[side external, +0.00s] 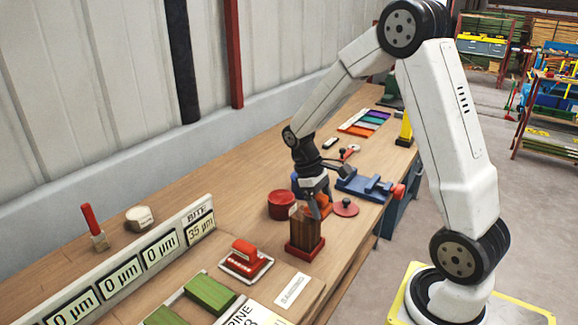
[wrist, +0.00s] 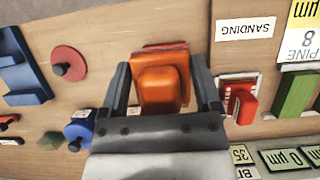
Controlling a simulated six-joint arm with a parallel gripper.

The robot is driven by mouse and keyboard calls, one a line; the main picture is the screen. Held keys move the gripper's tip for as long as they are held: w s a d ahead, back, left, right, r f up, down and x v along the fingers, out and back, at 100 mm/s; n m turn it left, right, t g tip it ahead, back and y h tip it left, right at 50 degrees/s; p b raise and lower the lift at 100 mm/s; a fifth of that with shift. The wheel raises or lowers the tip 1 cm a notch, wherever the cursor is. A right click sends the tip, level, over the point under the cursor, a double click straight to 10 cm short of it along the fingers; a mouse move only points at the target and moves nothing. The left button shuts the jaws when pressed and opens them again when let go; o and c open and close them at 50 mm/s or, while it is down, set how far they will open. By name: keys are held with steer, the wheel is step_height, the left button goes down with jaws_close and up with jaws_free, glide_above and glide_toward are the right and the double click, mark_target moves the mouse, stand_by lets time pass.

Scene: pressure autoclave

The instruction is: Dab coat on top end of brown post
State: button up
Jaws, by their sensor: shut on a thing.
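A brown wooden post (side external: 305,225) stands upright in a red square base (side external: 305,250) on the bench. My gripper (side external: 319,199) is at the post's top end, its fingers pointing down. It is shut on an orange block (wrist: 162,90), which sits between the two fingers in the wrist view. In the side view only a bit of the orange block (side external: 326,203) shows beside the fingers. In the wrist view a red edge (wrist: 160,47) shows past the orange block, which hides most of what lies beneath. I cannot tell whether the block touches the post.
A red round pot (side external: 282,204) stands just left of the post. A red disc with a knob (side external: 345,208) and a blue vise (side external: 368,187) lie to the right. A red-handled tool (side external: 246,258), a SANDING label (side external: 292,289) and green blocks (side external: 210,293) lie nearer. A display reads 35 µm (side external: 201,227).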

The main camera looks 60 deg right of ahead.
mark_target(300, 212)
steer(key=shift+f, duration=0.5)
steer(key=shift+w+f, duration=0.45)
steer(key=shift+f, duration=0.15)
steer(key=shift+c, duration=0.5)
steer(key=shift+w, duration=3.05)
steer(key=shift+s, duration=3.6)
steer(key=shift+w+r, duration=0.1)
steer(key=shift+r, duration=3.95)
steer(key=shift+f, duration=0.1)
